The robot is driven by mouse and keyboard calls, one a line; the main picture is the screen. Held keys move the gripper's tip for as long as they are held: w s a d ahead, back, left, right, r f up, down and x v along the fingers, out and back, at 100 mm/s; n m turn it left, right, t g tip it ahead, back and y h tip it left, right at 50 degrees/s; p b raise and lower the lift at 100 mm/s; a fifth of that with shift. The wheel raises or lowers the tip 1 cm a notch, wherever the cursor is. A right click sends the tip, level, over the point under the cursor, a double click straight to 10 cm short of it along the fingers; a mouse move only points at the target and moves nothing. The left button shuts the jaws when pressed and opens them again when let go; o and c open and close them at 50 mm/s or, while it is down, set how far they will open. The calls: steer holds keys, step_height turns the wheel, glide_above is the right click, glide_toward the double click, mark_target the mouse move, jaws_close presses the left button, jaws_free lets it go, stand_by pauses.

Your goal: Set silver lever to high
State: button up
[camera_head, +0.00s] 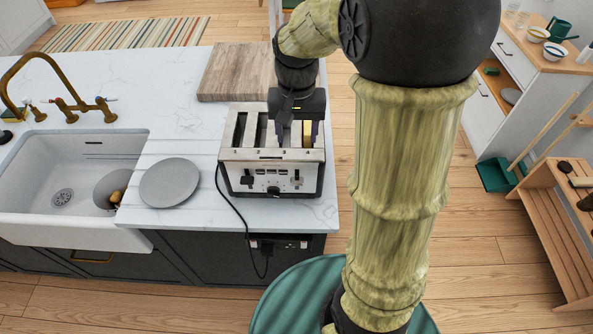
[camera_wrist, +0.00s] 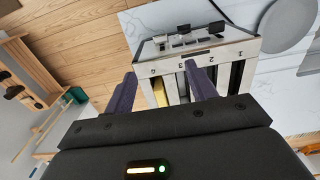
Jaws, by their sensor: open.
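A silver and black four-slot toaster (camera_head: 232,155) stands at the counter's right end, its slots numbered 1 to 4. The silver lever (camera_head: 297,178) is on the right of its front, and a black lever (camera_head: 247,181) is on the left. A yellowish slice of bread (camera_head: 308,134) sticks up from slot 4. My gripper (camera_head: 299,132) is open over the right-hand slots. In the wrist view my gripper (camera_wrist: 160,70) has its fingers apart on either side of the bread (camera_wrist: 160,93). Whether they touch the toaster is unclear. The silver lever (camera_wrist: 160,43) shows beyond the fingertips; its height is hard to judge.
A grey plate (camera_head: 170,182) lies left of the toaster, beside the sink (camera_head: 60,190). A wooden board (camera_head: 232,72) lies behind the toaster. The black cord (camera_head: 232,205) hangs over the counter's front edge. A wooden rack (camera_head: 555,220) stands at far right.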

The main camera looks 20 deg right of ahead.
mark_target(296, 183)
steer(key=shift+f, duration=0.15)
step_height(296, 183, down, 17)
steer(key=p, duration=0.3)
steer(key=shift+f, duration=0.15)
stand_by(0.4)
